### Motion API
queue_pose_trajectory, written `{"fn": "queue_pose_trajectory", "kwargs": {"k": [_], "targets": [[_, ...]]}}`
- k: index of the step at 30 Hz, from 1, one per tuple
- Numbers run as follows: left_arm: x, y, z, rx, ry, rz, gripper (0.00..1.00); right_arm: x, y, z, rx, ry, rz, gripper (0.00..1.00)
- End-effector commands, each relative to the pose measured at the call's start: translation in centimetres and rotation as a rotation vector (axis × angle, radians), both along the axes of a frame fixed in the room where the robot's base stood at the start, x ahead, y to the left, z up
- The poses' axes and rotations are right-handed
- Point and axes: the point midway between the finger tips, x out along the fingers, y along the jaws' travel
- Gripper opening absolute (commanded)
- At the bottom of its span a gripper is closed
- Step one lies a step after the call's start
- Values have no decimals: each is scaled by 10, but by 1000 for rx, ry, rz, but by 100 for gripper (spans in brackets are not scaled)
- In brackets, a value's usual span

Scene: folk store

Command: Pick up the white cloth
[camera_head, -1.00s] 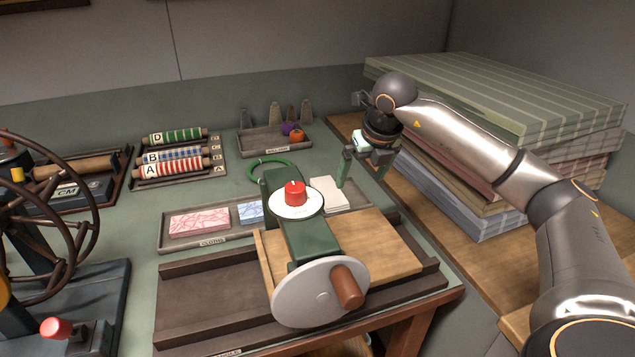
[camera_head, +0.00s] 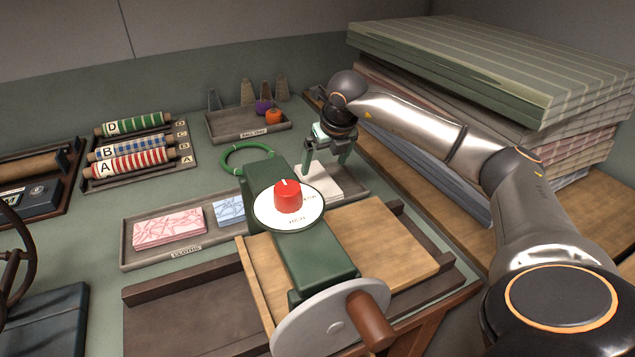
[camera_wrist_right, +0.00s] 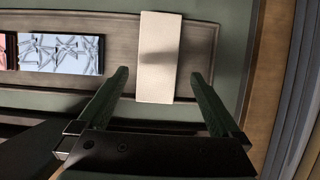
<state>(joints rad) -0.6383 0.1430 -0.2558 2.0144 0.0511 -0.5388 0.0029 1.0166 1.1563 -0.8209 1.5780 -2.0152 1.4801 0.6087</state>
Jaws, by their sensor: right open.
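The white cloth (camera_head: 322,183) lies flat at the right end of the cloth tray (camera_head: 131,257). The machine's dial plate and my gripper hide part of it in the head view. In the right wrist view the white cloth (camera_wrist_right: 158,58) is fully visible as a pale rectangle, ahead of and between the fingers. My right gripper (camera_head: 325,165) is open and empty above the cloth, fingers pointing down. Its two green fingers also show in the right wrist view (camera_wrist_right: 160,88). My left gripper is not in view.
A green machine with a red knob (camera_head: 288,196) and a crank wheel (camera_head: 335,327) stands just in front of the tray. Pink (camera_head: 168,228) and blue cloths (camera_head: 229,212) lie left in the tray. Stacked fabrics (camera_head: 480,75) rise on the right. A green ring (camera_head: 246,146) lies behind.

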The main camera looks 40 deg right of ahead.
Motion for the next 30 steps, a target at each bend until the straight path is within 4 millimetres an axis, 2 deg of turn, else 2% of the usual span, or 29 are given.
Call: {"fn": "queue_pose_trajectory", "kwargs": {"k": [5, 12, 22, 30], "targets": [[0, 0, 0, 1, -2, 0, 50, 4, 0, -14, 1, 3, 1, 100], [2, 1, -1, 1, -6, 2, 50, 17, -1, -47, 1, 2, 0, 100], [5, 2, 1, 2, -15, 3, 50, 20, -3, -54, 0, -1, 1, 100], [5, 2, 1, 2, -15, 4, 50, 19, -3, -53, 0, 0, 1, 71]]}}
